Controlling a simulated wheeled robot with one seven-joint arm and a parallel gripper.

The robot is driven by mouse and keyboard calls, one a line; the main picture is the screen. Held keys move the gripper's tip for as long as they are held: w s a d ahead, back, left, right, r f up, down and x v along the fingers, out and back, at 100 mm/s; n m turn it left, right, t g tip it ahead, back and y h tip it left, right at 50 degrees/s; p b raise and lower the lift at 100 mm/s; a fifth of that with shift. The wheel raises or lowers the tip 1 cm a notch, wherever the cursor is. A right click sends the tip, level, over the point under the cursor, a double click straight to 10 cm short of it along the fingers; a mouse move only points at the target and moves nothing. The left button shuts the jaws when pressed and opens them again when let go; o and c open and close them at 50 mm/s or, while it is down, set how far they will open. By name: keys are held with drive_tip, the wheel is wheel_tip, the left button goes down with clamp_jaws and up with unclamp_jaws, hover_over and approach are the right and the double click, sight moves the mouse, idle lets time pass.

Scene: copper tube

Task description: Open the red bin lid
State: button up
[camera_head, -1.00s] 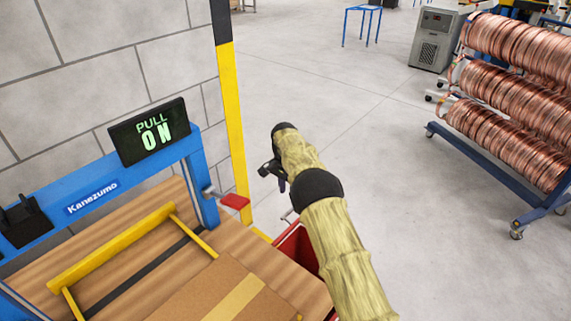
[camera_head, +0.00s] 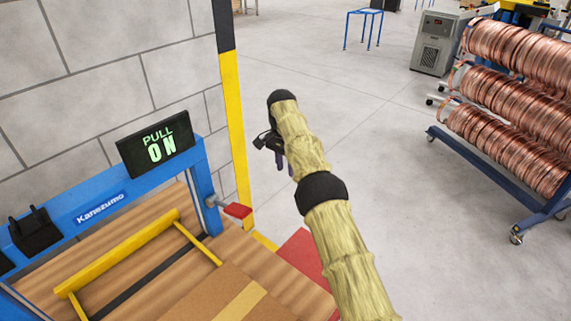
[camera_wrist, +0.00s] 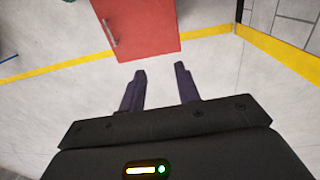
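The red bin (camera_head: 304,257) shows in the head view as a flat bright red surface, partly hidden behind my arm and the wooden table. In the wrist view, a red panel of the bin (camera_wrist: 140,25) with a thin metal handle (camera_wrist: 109,33) near its left edge lies beyond the fingertips. My gripper (camera_wrist: 160,69) is open and empty, with pale floor showing between its two dark fingers. In the head view my gripper (camera_head: 284,165) hangs above and beyond the bin, apart from it. I cannot tell the lid's exact angle.
A wooden table (camera_head: 295,290) with a blue frame, yellow bars and a cardboard box (camera_head: 215,295) stands at lower left. A red-tipped lever (camera_head: 237,210) juts near a yellow post (camera_head: 236,130). A rack of copper coils (camera_head: 510,110) stands at right. The floor between is clear.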

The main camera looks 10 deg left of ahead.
idle(0.3)
drive_tip(key=s+d+r+n+t+p, duration=0.1)
drive_tip(key=s+d+r, duration=0.15)
drive_tip(key=d, duration=0.55)
drive_tip(key=s+d+r+n, duration=0.15)
drive_tip(key=d+r, duration=0.25)
drive_tip(key=d, duration=0.4)
drive_tip(key=s+d+n, duration=0.1)
drive_tip(key=s+d, duration=0.2)
drive_tip(key=s, duration=0.6)
drive_tip(key=s+d+f+n+t+p, duration=0.1)
drive_tip(key=s+d, duration=0.3)
drive_tip(key=s, duration=0.6)
drive_tip(key=s+d+f+n+t+p, duration=0.1)
drive_tip(key=s+d, duration=0.2)
drive_tip(key=s, duration=0.7)
drive_tip(key=shift+s+d+n+y, duration=0.2)
drive_tip(key=shift+d+n+y, duration=0.1)
drive_tip(key=shift+d+n, duration=0.1)
